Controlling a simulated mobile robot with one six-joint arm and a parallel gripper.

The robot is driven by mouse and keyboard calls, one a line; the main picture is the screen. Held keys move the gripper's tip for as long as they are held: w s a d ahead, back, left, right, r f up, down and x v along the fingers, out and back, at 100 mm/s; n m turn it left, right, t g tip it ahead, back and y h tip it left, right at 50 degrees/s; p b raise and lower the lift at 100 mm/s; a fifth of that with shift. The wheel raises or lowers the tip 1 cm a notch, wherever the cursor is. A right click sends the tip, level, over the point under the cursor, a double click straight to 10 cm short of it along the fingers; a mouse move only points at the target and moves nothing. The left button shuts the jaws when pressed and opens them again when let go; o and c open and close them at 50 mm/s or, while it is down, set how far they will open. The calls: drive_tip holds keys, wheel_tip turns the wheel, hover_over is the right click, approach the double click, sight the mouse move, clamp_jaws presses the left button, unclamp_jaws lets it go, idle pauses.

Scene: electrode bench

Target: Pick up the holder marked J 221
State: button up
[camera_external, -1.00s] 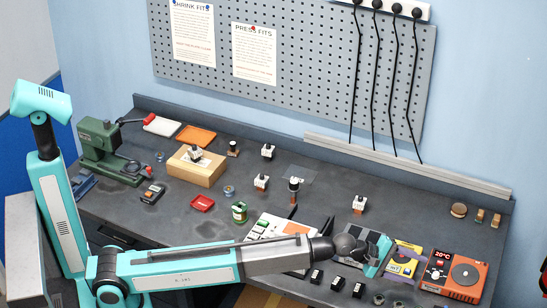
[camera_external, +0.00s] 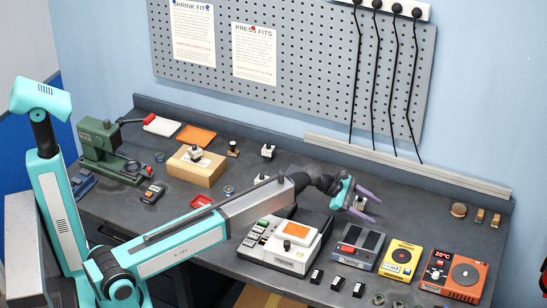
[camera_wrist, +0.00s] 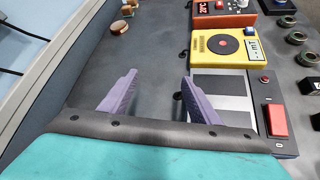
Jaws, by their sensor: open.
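My gripper (camera_external: 378,210) is open over the back right part of the bench, its purple fingers pointing right. In the wrist view my gripper (camera_wrist: 158,76) is open, with only grey bench seen between the fingers. Other holders are one at the back (camera_external: 268,151), one partly hidden behind my arm (camera_external: 261,179), and one on a wooden block (camera_external: 196,153). No J 221 marking is legible on any of them.
The back right bench is mostly clear.

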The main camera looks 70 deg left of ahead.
drive_tip(key=s+a+n+h, duration=0.2)
drive_tip(key=s+a+n, duration=0.15)
drive_tip(key=a, duration=1.25)
drive_tip(key=m+h+b, duration=0.2)
approach(353, 198)
drive_tip(key=shift+r+v, duration=0.2)
drive_tip(key=shift+v, duration=1.75)
drive_tip(key=shift+w+d, duration=0.15)
drive_tip(key=p+x, duration=0.2)
drive_tip(key=x, duration=0.6)
drive_tip(key=shift+f, duration=0.15)
drive_tip(key=shift+w+f, duration=0.1)
drive_tip(key=shift+w, duration=0.05)
drive_tip(key=shift+w+d, duration=0.1)
drive_tip(key=shift+d, duration=0.05)
drive_tip(key=shift+f+p+x, duration=0.2)
drive_tip(key=shift+p+x, duration=0.85)
drive_tip(key=shift+x, duration=1.4)
